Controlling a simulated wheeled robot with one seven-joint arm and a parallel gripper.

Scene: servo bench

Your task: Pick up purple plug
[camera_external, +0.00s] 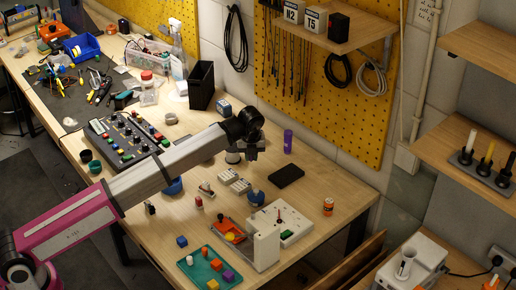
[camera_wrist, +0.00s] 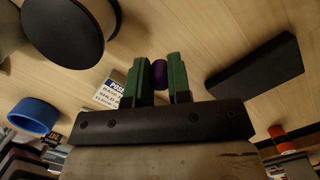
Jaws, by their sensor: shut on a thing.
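In the wrist view, my gripper (camera_wrist: 161,62) has green fingers closed on both sides of the purple plug (camera_wrist: 160,76). The plug is short and round and sits between the outer parts of the fingers. In the external view, my gripper (camera_external: 256,149) is over the back part of the bench, and its fingers and the held plug cannot be made out there. A purple cylinder (camera_external: 288,141) stands upright to its right in that view; I cannot tell how it relates to the plug.
A black block (camera_external: 286,175) lies right of my gripper and also shows in the wrist view (camera_wrist: 258,75). An orange can (camera_external: 328,207), a white device (camera_external: 290,222) and a teal tray (camera_external: 205,265) stand nearer the front. A pegboard wall (camera_external: 350,120) rises behind.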

